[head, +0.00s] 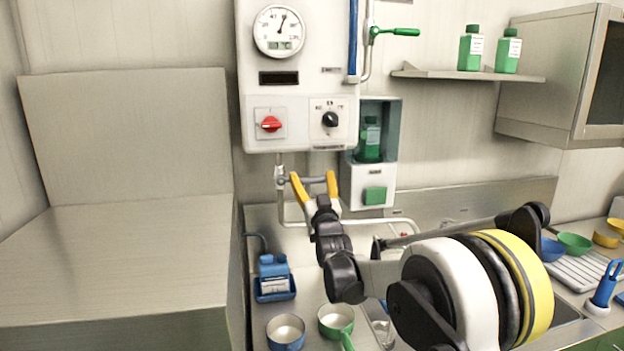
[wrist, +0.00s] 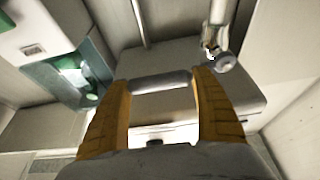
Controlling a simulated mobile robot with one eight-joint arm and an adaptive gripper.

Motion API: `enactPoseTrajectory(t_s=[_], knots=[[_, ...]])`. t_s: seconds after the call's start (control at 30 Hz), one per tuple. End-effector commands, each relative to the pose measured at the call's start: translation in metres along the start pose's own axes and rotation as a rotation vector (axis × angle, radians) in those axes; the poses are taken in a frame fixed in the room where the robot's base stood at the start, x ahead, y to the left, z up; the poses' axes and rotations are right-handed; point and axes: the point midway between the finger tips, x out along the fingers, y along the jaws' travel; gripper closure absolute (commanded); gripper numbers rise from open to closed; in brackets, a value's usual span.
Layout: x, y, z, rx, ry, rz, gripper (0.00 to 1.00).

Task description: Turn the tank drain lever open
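My gripper (head: 314,181) is below the white control box, with its two yellow fingers spread apart. It also shows in the wrist view (wrist: 160,88). A grey lever-like bar (wrist: 160,82) lies crosswise at the fingertips and spans the gap between them; I cannot tell if it touches them. It seems to lead to a metal valve (head: 281,181) on a pipe just left of the fingers. The valve's round hub (wrist: 224,62) shows beyond the right finger in the wrist view. A green-handled lever (head: 400,32) sticks out right from a pipe higher up. No readable label marks the drain lever.
The control box (head: 285,80) has a red switch (head: 270,124) and a black knob (head: 330,119). A wall unit with a green bottle (head: 369,140) is to its right. Cups (head: 286,332) and a blue holder (head: 274,278) stand on the counter below. A big metal block (head: 125,140) fills the left.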

Motion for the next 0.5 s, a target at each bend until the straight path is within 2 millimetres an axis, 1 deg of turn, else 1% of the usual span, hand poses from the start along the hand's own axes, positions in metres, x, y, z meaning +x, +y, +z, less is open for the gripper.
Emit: enactPoseTrajectory(t_s=[0.03,0.07,0.1,0.13,0.17,0.5], knots=[[-0.0001,0.0000,0.0000,0.000,0.000,0.000,0.43],[-0.0001,0.0000,0.0000,0.000,0.000,0.000,0.52],[-0.0001,0.0000,0.0000,0.000,0.000,0.000,0.65],[-0.0001,0.0000,0.0000,0.000,0.000,0.000,0.74],[-0.0002,0.0000,0.0000,0.000,0.000,0.000,0.80],[-0.0023,0.0000,0.0050,0.043,0.000,0.017,0.81]])
